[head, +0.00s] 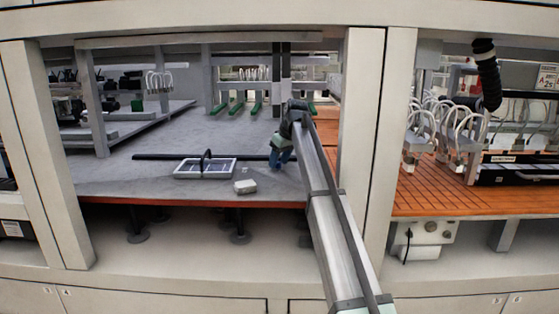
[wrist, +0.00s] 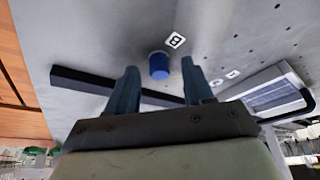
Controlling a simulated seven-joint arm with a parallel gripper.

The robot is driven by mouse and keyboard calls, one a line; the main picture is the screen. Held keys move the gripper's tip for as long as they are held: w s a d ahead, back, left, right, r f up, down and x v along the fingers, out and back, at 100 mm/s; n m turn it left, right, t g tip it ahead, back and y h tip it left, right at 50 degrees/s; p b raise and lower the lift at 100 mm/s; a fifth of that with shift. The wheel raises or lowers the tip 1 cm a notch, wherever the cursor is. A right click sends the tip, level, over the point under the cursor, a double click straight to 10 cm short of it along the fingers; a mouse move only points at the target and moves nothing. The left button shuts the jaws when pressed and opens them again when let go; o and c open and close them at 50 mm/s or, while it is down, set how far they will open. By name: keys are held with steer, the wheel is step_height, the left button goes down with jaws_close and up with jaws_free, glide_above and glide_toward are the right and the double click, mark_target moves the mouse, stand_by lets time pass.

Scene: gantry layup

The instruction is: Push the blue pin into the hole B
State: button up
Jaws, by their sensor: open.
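The blue pin (wrist: 159,71) shows in the wrist view as a short blue cylinder on the grey table surface. A white label with the letter B (wrist: 175,40) lies right beside it; hole B itself is hidden, and I cannot tell how deep the pin sits. My gripper (wrist: 158,66) is open, with one blue finger on each side of the pin in the picture and a visible gap to both. In the head view my gripper (head: 281,158) is low over the table; the pin cannot be made out there.
A white block (head: 245,187) lies near the front edge. A long black bar (head: 165,156) lies behind the tray. A cream post (head: 360,140) stands to the right.

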steer(key=v, duration=1.2)
